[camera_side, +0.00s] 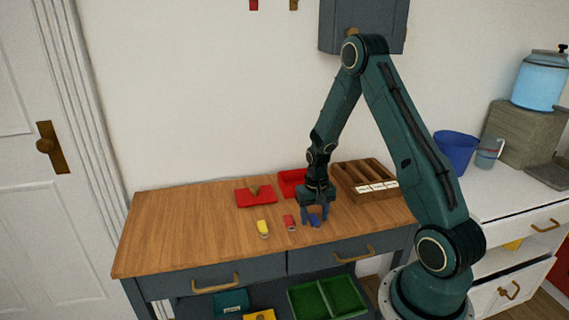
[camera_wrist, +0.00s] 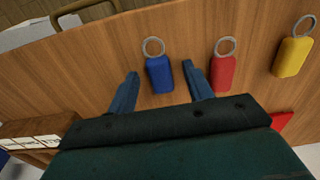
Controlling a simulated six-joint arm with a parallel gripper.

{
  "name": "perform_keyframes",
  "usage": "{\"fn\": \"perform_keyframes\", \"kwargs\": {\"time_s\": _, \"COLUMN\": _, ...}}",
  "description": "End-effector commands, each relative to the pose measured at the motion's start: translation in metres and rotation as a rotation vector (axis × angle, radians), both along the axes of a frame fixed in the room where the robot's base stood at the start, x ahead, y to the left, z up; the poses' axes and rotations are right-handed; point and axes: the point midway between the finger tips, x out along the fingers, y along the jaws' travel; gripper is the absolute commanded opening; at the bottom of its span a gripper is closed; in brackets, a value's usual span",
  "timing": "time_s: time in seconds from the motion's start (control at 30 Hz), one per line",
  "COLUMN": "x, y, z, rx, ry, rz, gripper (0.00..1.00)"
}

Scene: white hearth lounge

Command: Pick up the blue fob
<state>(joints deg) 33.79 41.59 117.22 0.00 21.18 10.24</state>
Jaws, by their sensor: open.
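The blue fob (camera_wrist: 159,75) lies on the wooden tabletop, with its metal ring toward the top of the wrist view. It also shows in the side view (camera_side: 314,220), partly hidden by my gripper. My gripper (camera_wrist: 164,80) is open, with one finger on each side of the blue fob and a visible gap to each. In the side view my gripper (camera_side: 314,215) points down, low at the table's front part. I cannot tell how far the fingertips are above the wood.
A red fob (camera_wrist: 223,73) lies close beside my right finger, and a yellow fob (camera_wrist: 292,56) lies farther right. A wooden compartment box (camera_side: 388,192), a red bin (camera_side: 291,182) and a red tray (camera_side: 256,201) stand behind. The table's left part is clear.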

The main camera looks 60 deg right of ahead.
Motion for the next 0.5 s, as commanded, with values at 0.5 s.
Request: {"fn": "perform_keyframes", "kwargs": {"time_s": 0.5, "x": 0.0001, "y": -0.0001, "z": 0.0004, "rx": 0.000, "ry": 0.000, "rz": 0.000, "gripper": 0.25}}
